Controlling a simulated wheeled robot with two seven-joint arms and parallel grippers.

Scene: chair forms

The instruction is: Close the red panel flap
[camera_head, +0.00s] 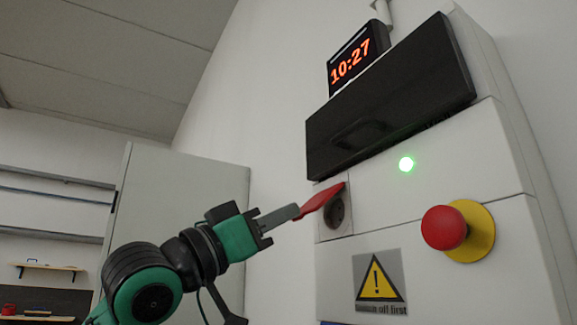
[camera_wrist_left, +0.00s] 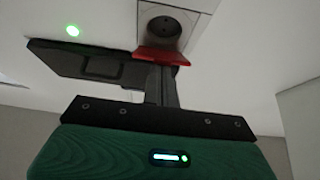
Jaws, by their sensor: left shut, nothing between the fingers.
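The red panel flap (camera_head: 321,203) stands tilted out from the white cabinet, in front of a round dark socket (camera_head: 337,212). The socket is partly uncovered. My left gripper (camera_head: 296,211) reaches in from the left, its shut fingers at the near end of the flap, with nothing between them. In the left wrist view the flap (camera_wrist_left: 162,56) lies across the tips of the shut fingers (camera_wrist_left: 161,68), below the socket (camera_wrist_left: 164,27). They look to touch, but I cannot tell for certain. My right gripper is not in view.
The cabinet carries a black panel (camera_head: 390,98) above the flap, a lit green lamp (camera_head: 406,164), a red button on a yellow base (camera_head: 445,228) and a yellow warning sign (camera_head: 380,280). A clock (camera_head: 356,62) sits on top. A grey locker (camera_head: 185,205) stands behind my left arm.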

